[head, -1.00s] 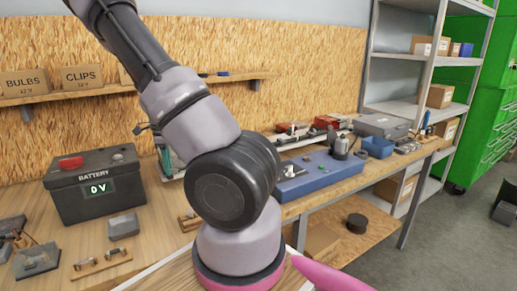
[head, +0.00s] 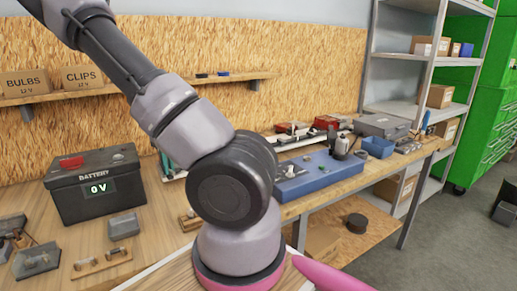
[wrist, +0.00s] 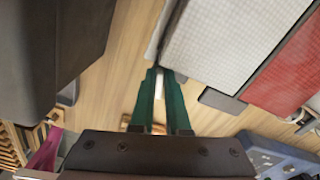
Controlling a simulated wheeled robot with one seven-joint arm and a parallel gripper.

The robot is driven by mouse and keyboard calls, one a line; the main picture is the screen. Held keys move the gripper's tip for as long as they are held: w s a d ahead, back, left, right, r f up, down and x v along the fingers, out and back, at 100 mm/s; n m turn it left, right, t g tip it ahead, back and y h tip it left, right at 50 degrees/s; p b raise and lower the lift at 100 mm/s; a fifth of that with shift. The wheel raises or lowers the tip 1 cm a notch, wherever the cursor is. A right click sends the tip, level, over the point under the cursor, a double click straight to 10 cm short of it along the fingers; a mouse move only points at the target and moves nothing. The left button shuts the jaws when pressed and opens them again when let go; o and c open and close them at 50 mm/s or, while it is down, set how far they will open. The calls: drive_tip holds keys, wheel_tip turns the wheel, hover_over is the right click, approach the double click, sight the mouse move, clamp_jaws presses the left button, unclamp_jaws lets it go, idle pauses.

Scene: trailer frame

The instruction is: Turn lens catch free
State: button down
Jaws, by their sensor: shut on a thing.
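My gripper (wrist: 160,76) has two dark green fingers, close together in the wrist view. It is shut on a small part at the edge of a lamp lens, which looks like the lens catch; the fingers mostly hide it. The lens has a white ribbed panel (wrist: 225,40) and a red panel (wrist: 290,70), just right of the fingertips. In the head view my arm hides most of the lamp and the gripper. A bit of green (head: 165,165) shows beside the arm, perhaps a finger. How far the catch is turned cannot be told.
A black battery (head: 95,190) reading 0 V stands on the left of the bench. A grey block (head: 123,226) and small clip boards (head: 102,262) lie in front of it. A blue tray (head: 320,170) with parts is at the right. A shelf (head: 130,88) with boxes hangs behind.

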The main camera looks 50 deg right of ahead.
drive_tip(key=shift+s+d+m, duration=0.15)
drive_tip(key=shift+m, duration=0.55)
drive_tip(key=m, duration=0.3)
drive_tip(key=c, duration=0.8)
unclamp_jaws()
drive_tip(key=shift+r, duration=3)
